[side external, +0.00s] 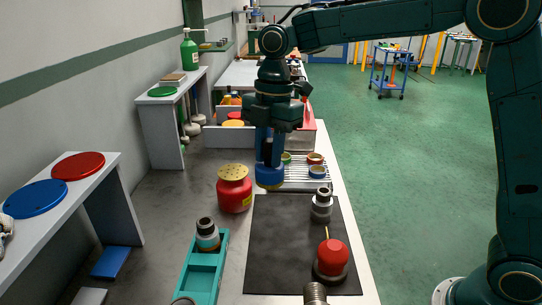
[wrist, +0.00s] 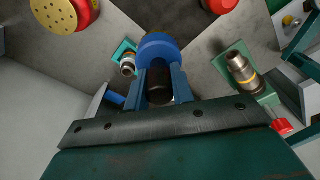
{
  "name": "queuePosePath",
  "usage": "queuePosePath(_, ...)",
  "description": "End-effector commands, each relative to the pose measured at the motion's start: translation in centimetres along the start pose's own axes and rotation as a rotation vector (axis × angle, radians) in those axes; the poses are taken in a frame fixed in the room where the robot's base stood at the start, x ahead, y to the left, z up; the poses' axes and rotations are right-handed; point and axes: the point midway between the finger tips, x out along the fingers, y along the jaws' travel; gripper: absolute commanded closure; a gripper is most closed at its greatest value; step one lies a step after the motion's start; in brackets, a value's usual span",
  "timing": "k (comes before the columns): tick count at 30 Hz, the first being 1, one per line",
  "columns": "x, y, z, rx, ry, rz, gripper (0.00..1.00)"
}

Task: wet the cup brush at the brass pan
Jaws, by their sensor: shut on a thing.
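My gripper (side external: 268,152) is shut on the cup brush (side external: 269,177), a blue round head with a tan lower rim that points down. In the wrist view the blue head (wrist: 158,46) and a dark handle show between the blue fingers (wrist: 161,84). The brass pan (side external: 235,172) is the perforated, domed top of a red can (side external: 235,195) on the bench. In the side view the brush hangs just right of the pan, apart from it in the picture. The pan also shows at the wrist view's upper left (wrist: 58,12). The bristle tips are mostly hidden.
A dark mat (side external: 275,235) holds a metal fitting (side external: 321,205) and a red-topped piece (side external: 332,257). A teal tray (side external: 204,275) with a fitting (side external: 207,235) stands in front of the can. A wire rack (side external: 297,172) with small rings lies behind the brush.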

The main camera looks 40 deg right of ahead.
Motion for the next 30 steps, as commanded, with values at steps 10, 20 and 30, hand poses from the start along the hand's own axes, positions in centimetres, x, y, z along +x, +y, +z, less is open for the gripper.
queuePosePath(10,-0.2,2.6,0.9,0.15,0.0,0.019,0.96)
queuePosePath(20,-0.4,7.8,2.9,0.503,0.0,0.062,0.96)
queuePosePath(30,-0.1,13.2,5.2,0.925,0.0,0.114,0.96)
